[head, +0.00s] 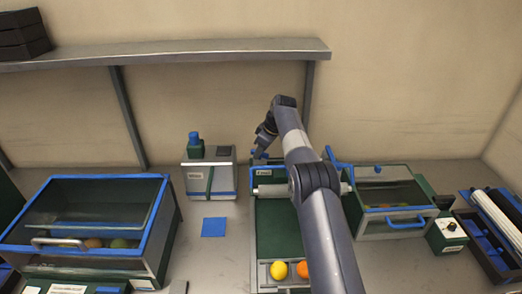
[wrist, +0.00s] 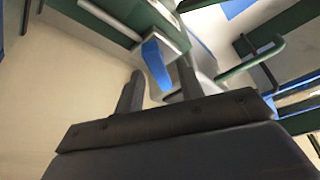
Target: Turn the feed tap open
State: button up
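My gripper (head: 260,151) is at the back end of the green conveyor lane (head: 278,228), above a small labelled block (head: 264,172). In the wrist view my gripper (wrist: 158,88) has its two dark fingers apart. A blue piece (wrist: 157,64) on a pale grey body shows beyond and between the fingertips; I cannot tell whether they touch it. Small blue bits show by the gripper in the head view, partly hidden by it. A blue lever (head: 337,159) stands tilted at the left back corner of the right clear-lidded box (head: 384,200). I cannot tell which blue part is the feed tap.
A yellow fruit (head: 279,270) and an orange (head: 303,269) lie at the lane's front. A shelf (head: 170,52) spans the back wall. A blue square (head: 214,227) lies on open counter.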

jog(key=v, duration=1)
jog(key=shift+d+r, duration=0.2)
jog(key=shift+r, duration=0.15)
jog(key=shift+o, duration=0.3)
